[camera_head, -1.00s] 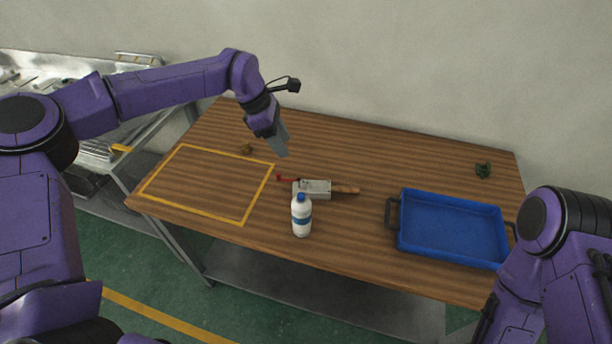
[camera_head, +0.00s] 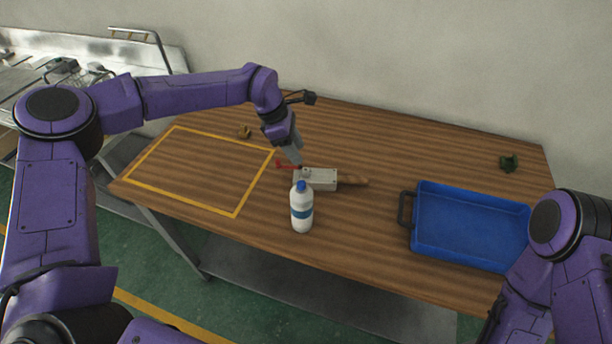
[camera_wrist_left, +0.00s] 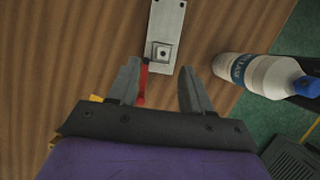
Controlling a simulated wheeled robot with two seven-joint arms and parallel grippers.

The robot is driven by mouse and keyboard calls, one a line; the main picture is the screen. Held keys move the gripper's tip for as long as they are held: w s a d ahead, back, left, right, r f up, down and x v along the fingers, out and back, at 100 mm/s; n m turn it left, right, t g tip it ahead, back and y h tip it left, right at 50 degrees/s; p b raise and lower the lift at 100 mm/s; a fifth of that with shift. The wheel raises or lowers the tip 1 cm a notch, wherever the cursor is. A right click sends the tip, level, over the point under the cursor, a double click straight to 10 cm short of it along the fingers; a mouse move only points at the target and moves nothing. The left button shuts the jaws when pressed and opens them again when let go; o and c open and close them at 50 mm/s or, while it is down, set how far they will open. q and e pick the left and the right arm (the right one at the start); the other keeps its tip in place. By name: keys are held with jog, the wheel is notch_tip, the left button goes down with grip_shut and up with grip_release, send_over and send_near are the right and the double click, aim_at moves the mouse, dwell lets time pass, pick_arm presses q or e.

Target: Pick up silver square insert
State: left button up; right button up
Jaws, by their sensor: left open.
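The silver square insert (camera_wrist_left: 161,52) is a small square piece with a dark hole in its middle. It lies at the near end of a grey metal plate (camera_wrist_left: 166,20) in the left wrist view. In the head view the insert (camera_head: 305,171) shows only as a tiny bump at the plate's left end. My left gripper (camera_wrist_left: 160,70) is open and empty, pointing down, its fingertips on either side just short of the insert. In the head view the left gripper (camera_head: 298,161) is just above that end of the plate. My right gripper is out of view.
A red part (camera_head: 284,164) lies close by the left finger. A white bottle (camera_head: 302,208) with a blue cap stands just in front of the plate. A blue tray (camera_head: 414,225) is at right. A yellow outline (camera_head: 185,197) marks bare table at left. A green object (camera_head: 509,163) lies far right.

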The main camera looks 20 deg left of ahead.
aim_at(305, 169)
pick_arm(q)
jog(key=shift+d+f, duration=0.25)
jog(key=shift+f, duration=0.2)
jog(key=shift+d+f+p, duration=0.15)
jog(key=shift+f+p, duration=0.15)
jog(key=shift+p, duration=0.15)
jog(key=p+x, duration=0.2)
jog(key=x, duration=0.2)
jog(key=shift+s+f, duration=0.15)
jog(key=shift+f, duration=0.4)
grip_shut()
